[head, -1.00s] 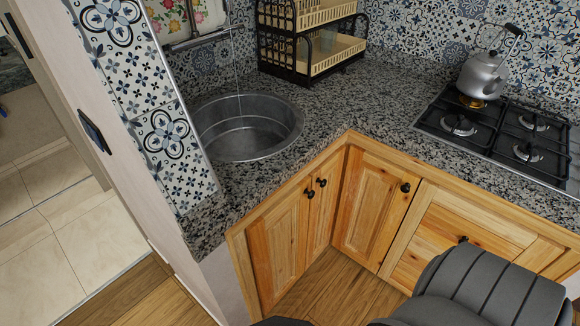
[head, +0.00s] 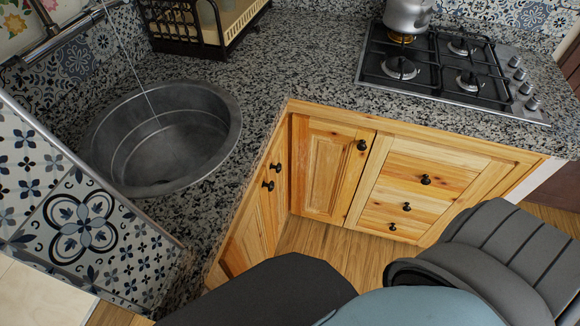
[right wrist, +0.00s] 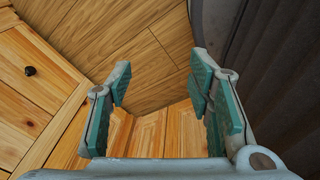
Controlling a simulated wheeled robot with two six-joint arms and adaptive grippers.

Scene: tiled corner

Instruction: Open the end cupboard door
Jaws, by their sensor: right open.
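The left run of wooden cupboards below the sink shows at a steep angle in the head view. Its end door (head: 246,232), at the near end of the run, is shut and has a black knob (head: 268,185). A second shut door beside it has its own black knob (head: 276,168). My right gripper (right wrist: 160,78) is open and empty in the right wrist view, with wood flooring and panelled wooden fronts (right wrist: 150,135) beyond its fingers. It is not touching any front or knob. My left gripper is not in view.
A shut corner door (head: 325,165) and drawers (head: 430,185) with black knobs stand on the right run. Above are the granite worktop, metal sink (head: 160,140), hob (head: 450,65), kettle (head: 408,15) and dish rack (head: 205,25). A strip of wood floor (head: 325,245) is clear.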

